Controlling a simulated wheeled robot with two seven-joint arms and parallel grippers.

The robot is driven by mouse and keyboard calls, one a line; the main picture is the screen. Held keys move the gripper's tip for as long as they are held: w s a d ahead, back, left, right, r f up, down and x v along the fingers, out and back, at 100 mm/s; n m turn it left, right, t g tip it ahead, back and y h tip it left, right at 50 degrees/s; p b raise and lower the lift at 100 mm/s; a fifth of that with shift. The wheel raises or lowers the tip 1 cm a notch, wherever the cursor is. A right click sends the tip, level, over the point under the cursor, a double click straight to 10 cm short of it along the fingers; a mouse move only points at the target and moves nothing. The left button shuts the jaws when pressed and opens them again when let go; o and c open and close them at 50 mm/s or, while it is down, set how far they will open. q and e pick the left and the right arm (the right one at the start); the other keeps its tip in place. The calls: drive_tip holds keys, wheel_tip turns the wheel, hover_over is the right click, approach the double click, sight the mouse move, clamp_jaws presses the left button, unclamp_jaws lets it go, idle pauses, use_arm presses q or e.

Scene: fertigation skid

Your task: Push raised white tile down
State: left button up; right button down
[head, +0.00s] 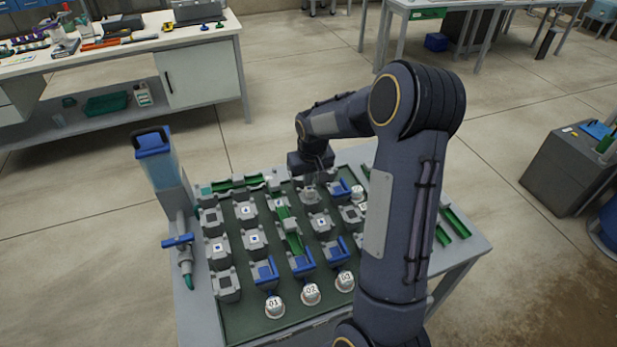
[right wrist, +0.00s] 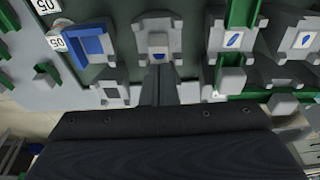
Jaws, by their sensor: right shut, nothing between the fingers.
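The skid board (head: 240,313) carries rows of grey blocks, several with white tiles bearing blue marks. My right gripper (head: 318,176) is over the far part of the board, pointing down, with its fingers shut and empty. Other white tiles show on a block in the head view (head: 320,222) and at the right of the wrist view (right wrist: 234,40). Which tile is raised is unclear. My left gripper is out of view.
A clear tank with a blue lid (head: 154,143) stands at the board's left edge. Blue-topped blocks (head: 264,271) and round numbered caps (head: 275,307) line the near side. Green channels (head: 290,230) run between blocks. A cluttered workbench (head: 150,43) stands behind.

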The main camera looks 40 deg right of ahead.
sight(309, 188)
drive_tip(key=shift+f, duration=0.2)
idle(0.3)
drive_tip(key=shift+f+b, duration=1.55)
drive_tip(key=shift+f, duration=0.2)
drive_tip(key=shift+r+p, duration=2.95)
drive_tip(key=shift+r, duration=1.2)
drive_tip(key=s+a+r+t+y, duration=0.2)
drive_tip(key=s+a+r, duration=0.9)
drive_tip(key=s, duration=0.1)
drive_tip(key=s+a+n+t+y, duration=0.1)
drive_tip(key=s+a+n+y, duration=0.1)
drive_tip(key=s+a, duration=0.7)
drive_tip(key=s, duration=0.3)
drive_tip(key=shift+s, duration=0.4)
